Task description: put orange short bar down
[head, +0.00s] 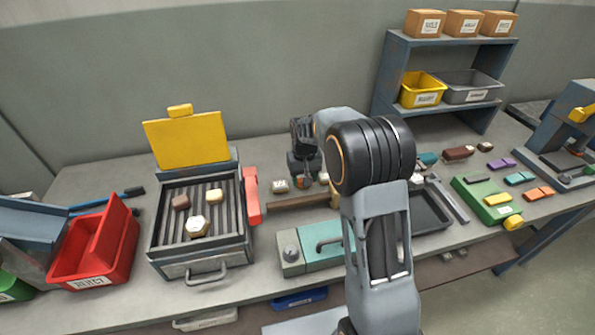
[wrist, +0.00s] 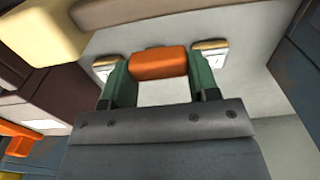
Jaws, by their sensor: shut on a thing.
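The orange short bar (wrist: 159,64) is held between the two green fingertips of my gripper (wrist: 160,75) in the wrist view. In the head view my gripper (head: 303,170) points down over the back middle of the table, left of my arm's big black joint. A small bit of the orange bar (head: 302,182) shows at its tips. Small pale labelled blocks (head: 280,186) are close by the gripper. Whether the bar touches the surface beneath cannot be told.
To the left stand an open grill-like tray (head: 162,243) with several pieces and a red reject bin (head: 130,245). A teal-topped fixture (head: 320,250) is in front. A shelf (head: 390,70) stands behind right.

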